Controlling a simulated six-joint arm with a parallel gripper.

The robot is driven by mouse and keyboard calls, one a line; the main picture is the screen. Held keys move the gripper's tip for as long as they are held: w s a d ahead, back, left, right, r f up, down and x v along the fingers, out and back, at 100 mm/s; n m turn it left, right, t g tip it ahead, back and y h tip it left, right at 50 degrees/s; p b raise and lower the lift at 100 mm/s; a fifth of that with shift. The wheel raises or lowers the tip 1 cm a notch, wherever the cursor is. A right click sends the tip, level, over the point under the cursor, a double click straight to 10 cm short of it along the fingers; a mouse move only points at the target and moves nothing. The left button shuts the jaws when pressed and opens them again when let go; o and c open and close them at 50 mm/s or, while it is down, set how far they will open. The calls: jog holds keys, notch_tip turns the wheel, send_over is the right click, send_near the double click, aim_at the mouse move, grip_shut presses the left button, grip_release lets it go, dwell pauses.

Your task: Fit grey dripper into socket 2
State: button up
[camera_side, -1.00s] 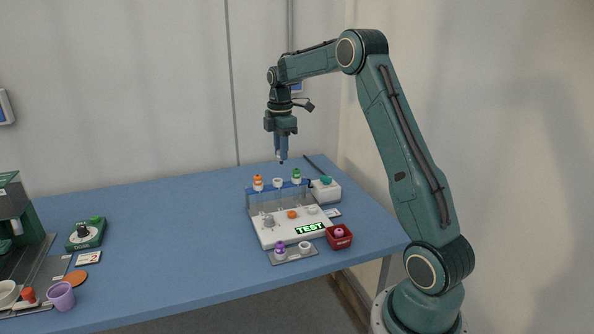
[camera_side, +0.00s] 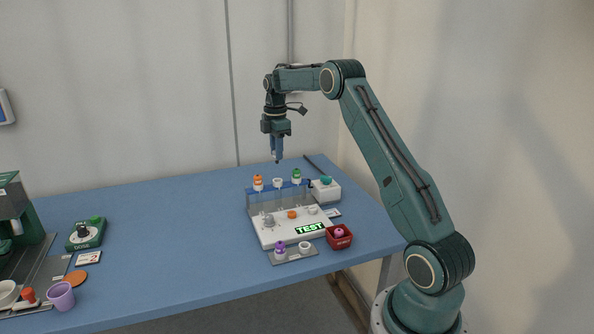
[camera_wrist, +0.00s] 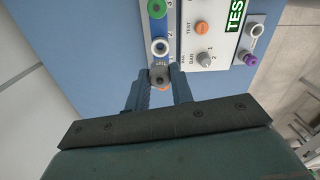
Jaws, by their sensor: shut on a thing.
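My gripper (camera_side: 277,160) is above the back of the test unit, pointing straight down, clear of the rack. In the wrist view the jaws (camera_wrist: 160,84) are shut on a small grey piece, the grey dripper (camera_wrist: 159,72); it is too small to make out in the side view. The clear blue rack (camera_side: 265,204) holds an orange-topped dripper (camera_side: 258,181) at the left and a green-topped one (camera_side: 297,174) at the right. Between them is socket 2 (camera_side: 277,183), a white ring with a dark centre in the wrist view (camera_wrist: 160,46).
The white test unit (camera_side: 270,239) has a grey knob (camera_wrist: 204,60) and orange button (camera_side: 292,214). In front are a small tray (camera_side: 292,257) with a purple-topped piece (camera_side: 280,247) and a red box (camera_side: 339,243).

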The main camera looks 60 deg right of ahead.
aim_at(277, 162)
jog(key=shift+f, duration=2.25)
jog(key=shift+f, duration=1.6)
dwell(2.2)
jog(key=o, duration=1.3)
jog(key=shift+o, duration=0.2)
jog(key=shift+r, duration=0.1)
jog(key=shift+r, duration=3.45)
